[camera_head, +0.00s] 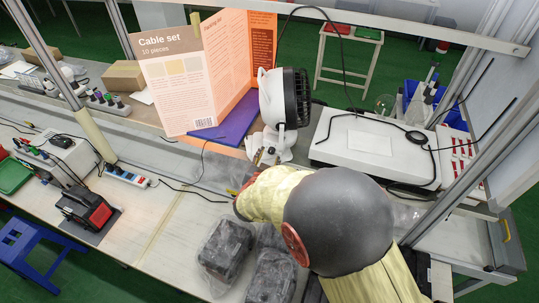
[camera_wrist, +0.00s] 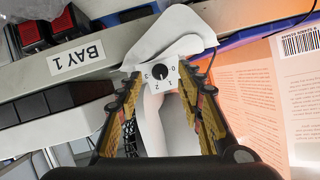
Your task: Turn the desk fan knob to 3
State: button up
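The white desk fan (camera_head: 285,98) with a dark grille stands on the bench in the head view. In the wrist view its white base (camera_wrist: 172,38) carries a small dial plate with a round black knob (camera_wrist: 160,72) and the figures 0, 1, 2 and 3 around it. I cannot tell clearly which figure the knob points at. My gripper (camera_wrist: 162,88) is open, with one finger on each side of the dial and a gap to the knob. In the head view my gripper is mostly hidden behind my arm, close to the fan base.
Bagged dark items (camera_head: 227,248) lie on the front shelf. A "BAY 1" label (camera_wrist: 79,57) marks the shelf edge.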

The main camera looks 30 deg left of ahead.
aim_at(271, 151)
jog(key=shift+x, duration=1.25)
jog(key=shift+c, duration=0.9)
jog(key=c, duration=0.8)
